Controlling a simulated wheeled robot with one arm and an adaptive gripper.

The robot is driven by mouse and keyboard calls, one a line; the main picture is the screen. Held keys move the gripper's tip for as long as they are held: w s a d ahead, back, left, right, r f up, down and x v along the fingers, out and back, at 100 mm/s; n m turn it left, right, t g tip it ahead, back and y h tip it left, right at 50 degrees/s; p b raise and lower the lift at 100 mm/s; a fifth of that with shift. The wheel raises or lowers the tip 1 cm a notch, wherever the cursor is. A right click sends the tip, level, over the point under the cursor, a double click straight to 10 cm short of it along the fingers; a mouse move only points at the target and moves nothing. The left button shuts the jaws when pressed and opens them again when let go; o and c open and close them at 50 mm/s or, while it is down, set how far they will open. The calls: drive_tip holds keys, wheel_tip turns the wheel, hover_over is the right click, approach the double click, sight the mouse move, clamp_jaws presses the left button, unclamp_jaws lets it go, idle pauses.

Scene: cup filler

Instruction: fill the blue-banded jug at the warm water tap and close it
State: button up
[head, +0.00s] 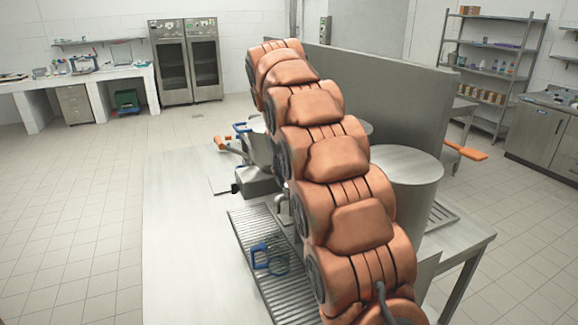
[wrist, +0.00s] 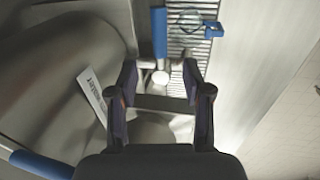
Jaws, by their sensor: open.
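The blue-banded jug (head: 277,265) stands on the slatted drip grate, with its blue handle at its left side in the head view. In the wrist view the jug (wrist: 190,20) is at the top, its handle to the right, apart from my fingers. My gripper (wrist: 160,70) is open and empty. A blue tap lever (wrist: 159,32) with a pale round knob at its lower end lies in line with the gap between my fingertips. A white label (wrist: 94,96) sits left of my gripper; its text is too small to read surely. In the head view my arm hides much of the tap area.
The slatted drip grate (head: 245,231) runs along the metal table (head: 178,250). A large metal cylinder (head: 405,165) stands right of my arm. An orange handle (head: 226,145) and a blue handle (head: 242,127) show behind. The table's left side is bare.

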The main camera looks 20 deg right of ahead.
drive_tip(key=shift+d+f+p, duration=0.25)
drive_tip(key=shift+f+p, duration=0.2)
drive_tip(key=shift+f, duration=0.8)
drive_tip(key=shift+d+f+p, duration=0.25)
drive_tip(key=shift+f+p, duration=0.2)
drive_tip(key=shift+f, duration=0.8)
drive_tip(key=shift+c, duration=0.4)
clamp_jaws()
